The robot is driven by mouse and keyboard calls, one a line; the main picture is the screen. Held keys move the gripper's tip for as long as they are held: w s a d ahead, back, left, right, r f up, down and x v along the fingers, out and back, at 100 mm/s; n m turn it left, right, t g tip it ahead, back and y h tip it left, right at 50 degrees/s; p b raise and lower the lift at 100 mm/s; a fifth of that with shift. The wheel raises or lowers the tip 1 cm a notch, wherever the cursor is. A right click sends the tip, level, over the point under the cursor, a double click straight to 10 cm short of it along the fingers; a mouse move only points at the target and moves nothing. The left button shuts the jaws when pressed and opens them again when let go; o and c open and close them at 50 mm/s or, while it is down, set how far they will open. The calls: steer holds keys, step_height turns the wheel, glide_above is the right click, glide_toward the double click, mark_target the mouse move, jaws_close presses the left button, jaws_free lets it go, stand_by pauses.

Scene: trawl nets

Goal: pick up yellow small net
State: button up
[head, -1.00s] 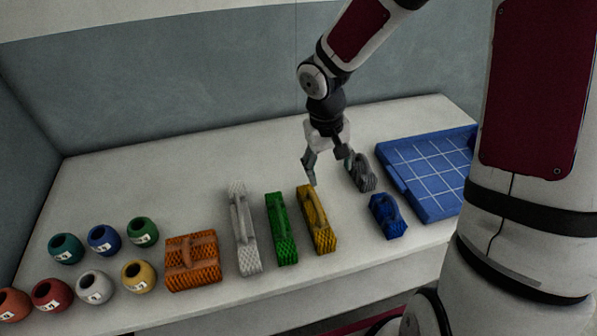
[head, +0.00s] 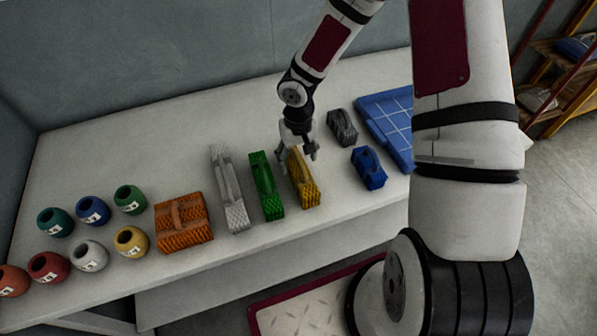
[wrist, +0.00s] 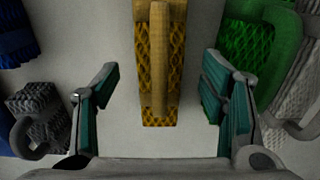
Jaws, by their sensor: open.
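The yellow small net (head: 304,187) is a narrow block with a mesh surface and a raised handle. It lies on the white table between the green net and the blue net. In the wrist view the yellow net (wrist: 161,70) reaches in from the top middle, its handle running along its length. My gripper (head: 299,158) is over the far end of the yellow net in the head view and hides part of it. In the wrist view my gripper's fingers (wrist: 160,100) are wide apart, one on each side of the yellow net, with a gap on both sides. Nothing is held.
A green net (head: 266,187) and a light grey net (head: 229,190) lie left of it, then an orange net (head: 183,222) and several round pots. A dark grey net (head: 342,127), a blue net (head: 368,168) and a blue gridded tray (head: 384,125) lie right.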

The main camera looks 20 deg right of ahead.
mark_target(298, 167)
steer(key=shift+s+f+p, duration=0.1)
steer(key=shift+f+p, duration=0.35)
steer(key=shift+f, duration=2.15)
steer(key=c, duration=1.4)
steer(key=shift+r, duration=0.1)
